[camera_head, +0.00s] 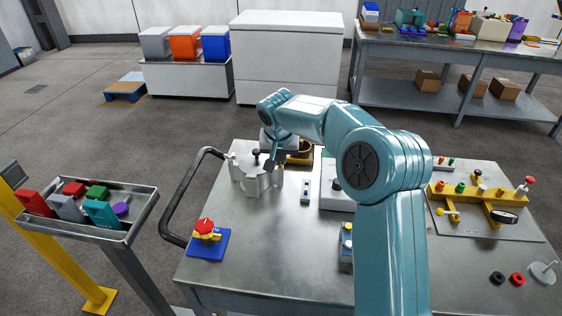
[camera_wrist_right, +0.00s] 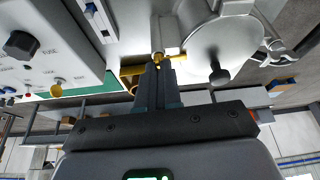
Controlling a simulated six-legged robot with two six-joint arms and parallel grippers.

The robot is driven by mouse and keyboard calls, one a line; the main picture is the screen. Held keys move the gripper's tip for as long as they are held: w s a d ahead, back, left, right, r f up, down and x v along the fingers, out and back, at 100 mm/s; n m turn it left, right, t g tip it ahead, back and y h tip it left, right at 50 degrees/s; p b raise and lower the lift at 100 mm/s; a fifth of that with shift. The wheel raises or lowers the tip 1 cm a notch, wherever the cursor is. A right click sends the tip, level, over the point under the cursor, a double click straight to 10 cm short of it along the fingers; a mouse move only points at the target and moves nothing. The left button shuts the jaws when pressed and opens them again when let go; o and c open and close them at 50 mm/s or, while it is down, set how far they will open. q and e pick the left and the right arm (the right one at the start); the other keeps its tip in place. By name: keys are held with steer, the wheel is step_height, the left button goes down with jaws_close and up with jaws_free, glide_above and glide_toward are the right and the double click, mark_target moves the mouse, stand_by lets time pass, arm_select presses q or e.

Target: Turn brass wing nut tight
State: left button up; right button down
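The brass wing nut (camera_wrist_right: 158,57) shows in the right wrist view as a small golden piece at my fingertips, beside a pale metal vessel (camera_wrist_right: 213,42) with a black knob (camera_wrist_right: 219,75). My right gripper (camera_wrist_right: 158,68) has its two dark fingers close together on the wing nut; the fingertips hide part of it. In the head view my right gripper (camera_head: 270,162) is at the white vessel (camera_head: 257,185) on the table, and the wing nut is hidden or too small to make out there. My left gripper is not in view.
The metal table (camera_head: 270,240) is bare at the front middle. A red-handled yellow valve on a blue base (camera_head: 208,240) stands front left. A white box with a knob (camera_wrist_right: 45,45) is close to my right gripper. A yellow fixture (camera_head: 475,202) stands right.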

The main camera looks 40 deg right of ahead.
steer(key=shift+r+m, duration=0.15)
steer(key=shift+m, duration=0.35)
steer(key=c, duration=1.3)
jaws_free()
steer(key=v, duration=1.6)
steer(key=shift+w+a+r, duration=0.1)
steer(key=shift+a, duration=0.25)
